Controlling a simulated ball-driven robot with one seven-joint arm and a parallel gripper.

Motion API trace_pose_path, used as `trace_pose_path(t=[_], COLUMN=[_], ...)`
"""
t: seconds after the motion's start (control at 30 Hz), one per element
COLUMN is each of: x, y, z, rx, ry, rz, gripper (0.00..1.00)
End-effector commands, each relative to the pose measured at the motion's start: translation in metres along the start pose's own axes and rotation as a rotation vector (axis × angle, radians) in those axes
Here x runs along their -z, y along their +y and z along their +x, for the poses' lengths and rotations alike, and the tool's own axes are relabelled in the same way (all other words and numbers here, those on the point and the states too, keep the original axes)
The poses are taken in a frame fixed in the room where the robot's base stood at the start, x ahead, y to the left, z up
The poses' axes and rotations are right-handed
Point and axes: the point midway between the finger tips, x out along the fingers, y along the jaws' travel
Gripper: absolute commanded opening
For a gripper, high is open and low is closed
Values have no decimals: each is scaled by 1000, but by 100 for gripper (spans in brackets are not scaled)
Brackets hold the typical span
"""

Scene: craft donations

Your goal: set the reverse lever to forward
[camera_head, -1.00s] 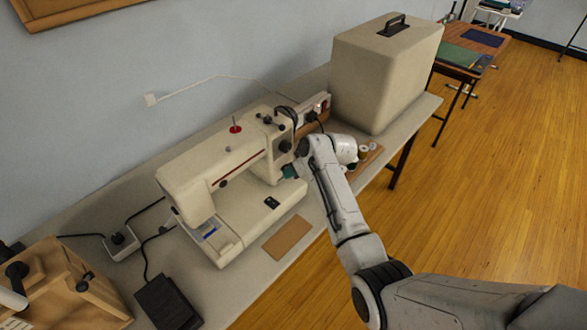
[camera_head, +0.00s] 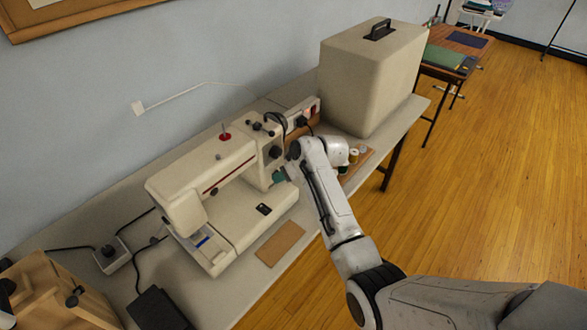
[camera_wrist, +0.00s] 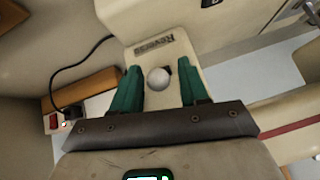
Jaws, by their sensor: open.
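The cream sewing machine (camera_head: 205,170) stands on the long table. In the wrist view, a pale round knob (camera_wrist: 158,78), apparently the reverse lever's end, sits on a cream panel (camera_wrist: 158,106) marked "Reverse". My gripper (camera_wrist: 159,69) is open, with one green finger to each side of the knob and a gap visible on both sides. The knob's stem and the lever's setting cannot be made out. In the head view, my gripper (camera_head: 279,176) is at the machine's right end, where my arm hides the lever.
A large beige case (camera_head: 365,80) stands right of the machine. A power strip (camera_head: 302,115) lies behind my gripper, and thread spools (camera_head: 354,156) sit on a board beside my wrist. A brown pad (camera_head: 280,243) lies in front. A black pedal (camera_head: 158,309) is at lower left.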

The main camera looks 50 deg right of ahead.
Motion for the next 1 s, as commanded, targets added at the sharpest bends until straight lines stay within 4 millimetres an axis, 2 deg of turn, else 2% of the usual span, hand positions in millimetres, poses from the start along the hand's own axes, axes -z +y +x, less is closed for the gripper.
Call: trace_pose_path(t=[0.53,0.7,1.0], x=[1,1,1], y=[1,0,0], z=[-86,-98,-100], rx=[-2,-1,-1], ry=[6,4,2], rz=[0,0,0], gripper=[44,44,44])
